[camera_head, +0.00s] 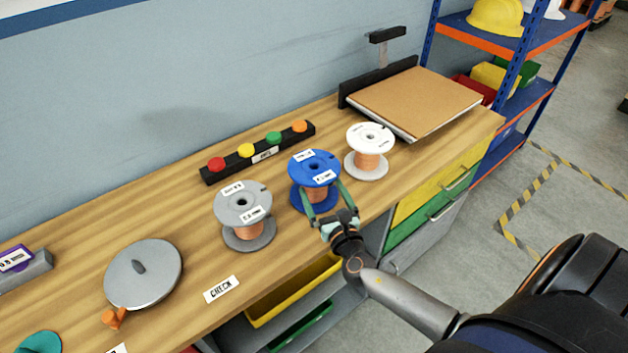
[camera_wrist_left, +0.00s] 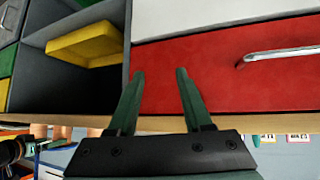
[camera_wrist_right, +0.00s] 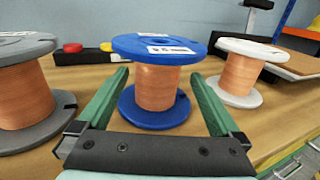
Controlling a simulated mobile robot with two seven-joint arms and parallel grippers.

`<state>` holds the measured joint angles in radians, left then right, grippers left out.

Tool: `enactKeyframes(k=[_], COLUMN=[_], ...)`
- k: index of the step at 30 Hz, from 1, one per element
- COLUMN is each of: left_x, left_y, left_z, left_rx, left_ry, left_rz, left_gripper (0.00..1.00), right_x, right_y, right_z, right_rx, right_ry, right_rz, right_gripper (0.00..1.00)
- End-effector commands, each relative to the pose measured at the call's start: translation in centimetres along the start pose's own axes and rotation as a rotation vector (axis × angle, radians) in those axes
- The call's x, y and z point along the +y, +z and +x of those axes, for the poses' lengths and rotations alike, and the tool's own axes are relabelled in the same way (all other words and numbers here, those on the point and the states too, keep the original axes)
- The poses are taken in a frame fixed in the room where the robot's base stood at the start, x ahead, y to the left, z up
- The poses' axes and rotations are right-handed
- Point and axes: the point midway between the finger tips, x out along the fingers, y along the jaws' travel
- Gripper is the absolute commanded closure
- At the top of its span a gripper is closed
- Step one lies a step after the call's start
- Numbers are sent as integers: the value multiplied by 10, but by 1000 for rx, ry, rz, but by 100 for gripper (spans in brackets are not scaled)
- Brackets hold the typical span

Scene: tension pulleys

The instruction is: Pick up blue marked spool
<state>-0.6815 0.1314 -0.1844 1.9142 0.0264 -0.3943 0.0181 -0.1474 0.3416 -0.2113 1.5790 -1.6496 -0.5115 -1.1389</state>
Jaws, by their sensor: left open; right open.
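The blue spool (camera_head: 314,168) stands upright on the bench between a grey spool and a white spool. It has blue flanges, a white label and copper wire around its core. It also shows in the right wrist view (camera_wrist_right: 157,82). My right gripper (camera_head: 322,200) is open at its front, with one green finger on each side of the copper core, between the flanges in height. In the right wrist view the open fingers (camera_wrist_right: 157,85) show gaps to the core. My left gripper (camera_wrist_left: 160,80) is open and empty, in front of a red drawer, and is not seen in the head view.
The grey spool (camera_head: 243,203) stands left of the blue one and the white spool (camera_head: 369,146) right of it, both close. A strip with coloured buttons (camera_head: 259,151) lies behind. A grey disc (camera_head: 143,274) lies at the left. A brown board (camera_head: 415,100) is at the back right.

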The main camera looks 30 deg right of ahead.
Motion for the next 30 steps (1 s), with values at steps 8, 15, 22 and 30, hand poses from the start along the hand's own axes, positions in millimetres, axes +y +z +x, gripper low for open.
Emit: enactKeyframes(k=[8,15,22,30], left_x=[0,0,0,0], left_y=[-2,-2,-3,-3], left_z=[-2,-1,-1,-1], left_rx=[0,2,2,3], left_ry=[0,0,0,-1], left_rz=[0,0,1,0], left_gripper=[50,50,50,50], right_x=[3,3,3,3], right_y=[2,1,1,1], right_z=[38,46,45,45], right_rx=[-2,0,0,0], right_ry=[-1,1,1,0], right_rz=[0,2,2,1], right_gripper=[0,0,14,44])
